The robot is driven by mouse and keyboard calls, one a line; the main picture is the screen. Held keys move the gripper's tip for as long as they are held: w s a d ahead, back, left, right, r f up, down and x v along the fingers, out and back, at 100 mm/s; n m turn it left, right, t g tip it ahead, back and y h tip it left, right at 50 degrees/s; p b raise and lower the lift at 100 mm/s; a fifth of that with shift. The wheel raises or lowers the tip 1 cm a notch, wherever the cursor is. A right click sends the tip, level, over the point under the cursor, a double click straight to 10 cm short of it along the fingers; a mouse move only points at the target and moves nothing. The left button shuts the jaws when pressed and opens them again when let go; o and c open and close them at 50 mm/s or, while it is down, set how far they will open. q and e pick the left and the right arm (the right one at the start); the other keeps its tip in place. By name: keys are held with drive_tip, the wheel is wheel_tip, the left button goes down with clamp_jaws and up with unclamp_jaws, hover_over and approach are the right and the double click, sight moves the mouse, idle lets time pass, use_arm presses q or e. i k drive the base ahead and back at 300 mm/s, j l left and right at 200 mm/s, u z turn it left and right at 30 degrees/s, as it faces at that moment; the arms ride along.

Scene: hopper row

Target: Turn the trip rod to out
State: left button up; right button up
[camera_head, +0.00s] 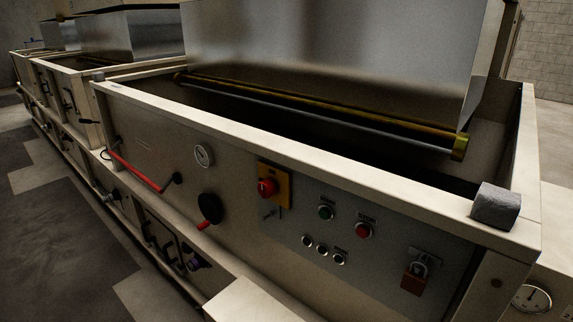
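A long red rod (137,172) slants down along the left part of the nearest hopper's front panel (240,228), from a dark bracket at its left end to a black knob at its right end. A long dark bar (300,112) with brass-coloured ends also runs inside the hopper, below the metal body. No label shows which of these is the trip rod, and I see no in or out marking. Neither of my grippers is in view.
Grey floor (60,225) lies open at left.

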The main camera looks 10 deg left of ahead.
sight(160, 191)
drive_tip(key=k+j+u, duration=0.2)
drive_tip(key=j, duration=0.35)
drive_tip(key=j+u, duration=0.15)
drive_tip(key=j, duration=0.4)
drive_tip(key=i+j+u, duration=0.25)
drive_tip(key=i, duration=0.3)
drive_tip(key=i+j+u, duration=0.1)
drive_tip(key=i+u, duration=0.15)
drive_tip(key=i, duration=0.25)
drive_tip(key=i+j+z, duration=0.1)
drive_tip(key=i+j, duration=0.15)
drive_tip(key=i+j+z, duration=0.1)
drive_tip(key=j, duration=0.3)
drive_tip(key=i+j+z, duration=0.1)
drive_tip(key=i+j, duration=0.2)
drive_tip(key=i+j+z, duration=0.1)
drive_tip(key=j, duration=0.3)
drive_tip(key=i+j+z, duration=0.1)
drive_tip(key=i+j, duration=0.15)
drive_tip(key=i+j+z, duration=0.1)
drive_tip(key=j, duration=0.4)
drive_tip(key=i+j, duration=0.25)
drive_tip(key=j, duration=0.15)
drive_tip(key=i+j+z, duration=0.15)
drive_tip(key=j, duration=0.25)
drive_tip(key=i+j+z, duration=0.15)
drive_tip(key=i+j, duration=0.15)
drive_tip(key=i, duration=0.2)
